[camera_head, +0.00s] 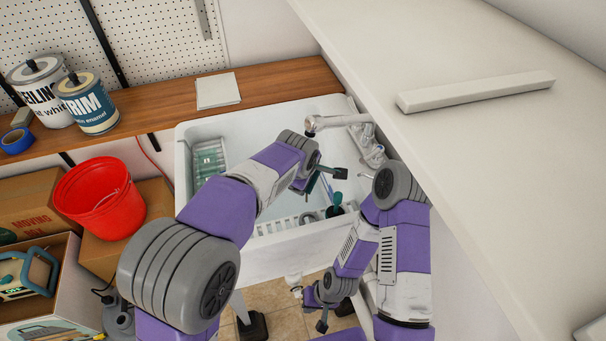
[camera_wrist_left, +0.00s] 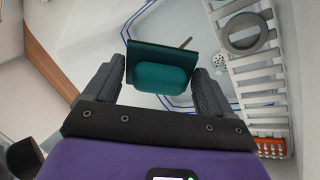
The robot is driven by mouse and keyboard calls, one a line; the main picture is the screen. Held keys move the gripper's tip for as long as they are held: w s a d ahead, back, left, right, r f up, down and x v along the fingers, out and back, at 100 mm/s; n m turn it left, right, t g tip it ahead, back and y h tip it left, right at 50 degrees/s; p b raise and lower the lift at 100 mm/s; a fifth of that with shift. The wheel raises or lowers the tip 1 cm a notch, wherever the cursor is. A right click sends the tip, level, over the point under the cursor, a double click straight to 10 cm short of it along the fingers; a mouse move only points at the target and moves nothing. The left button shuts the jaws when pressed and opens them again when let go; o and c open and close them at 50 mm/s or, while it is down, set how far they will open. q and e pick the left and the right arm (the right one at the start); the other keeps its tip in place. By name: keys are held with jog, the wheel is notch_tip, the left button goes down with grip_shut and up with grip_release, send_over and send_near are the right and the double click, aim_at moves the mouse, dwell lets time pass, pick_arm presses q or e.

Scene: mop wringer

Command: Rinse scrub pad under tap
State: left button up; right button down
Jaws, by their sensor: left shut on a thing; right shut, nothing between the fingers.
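The scrub pad (camera_wrist_left: 163,78), a teal block with a dark green face, is held between the two fingers of my left gripper (camera_wrist_left: 160,88) in the left wrist view. In the head view my left gripper (camera_head: 322,176) is inside the white sink (camera_head: 240,122), with the pad mostly hidden behind it. The metal tap (camera_head: 338,121) reaches in from the sink's right side, its spout end just above and behind my left wrist. I cannot make out any water. My right gripper (camera_head: 323,312) is shut and empty, low in front of the sink.
A green-topped tool (camera_head: 336,198) stands near the front rim. A red bucket (camera_head: 98,198), boxes and paint cans (camera_head: 90,103) are at left. A white counter (camera_head: 450,150) bounds the right.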

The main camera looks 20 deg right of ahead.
pick_arm(q)
jog(key=shift+w+a, duration=0.25)
jog(key=shift+a, duration=0.2)
jog(key=shift+d, duration=0.1)
jog(key=shift+s+d, duration=0.3)
jog(key=shift+d, duration=0.15)
jog(key=shift+w+a, duration=0.1)
jog(key=shift+a, duration=0.05)
jog(key=shift+w+a, duration=0.2)
jog(key=shift+a, duration=0.2)
jog(key=shift+s+d, duration=0.1)
jog(key=shift+d, duration=0.1)
jog(key=shift+s+d, duration=0.2)
jog(key=shift+d, duration=0.15)
jog(key=shift+w+a, duration=0.1)
jog(key=shift+a, duration=0.05)
jog(key=shift+w+a, duration=0.2)
jog(key=shift+a, duration=0.2)
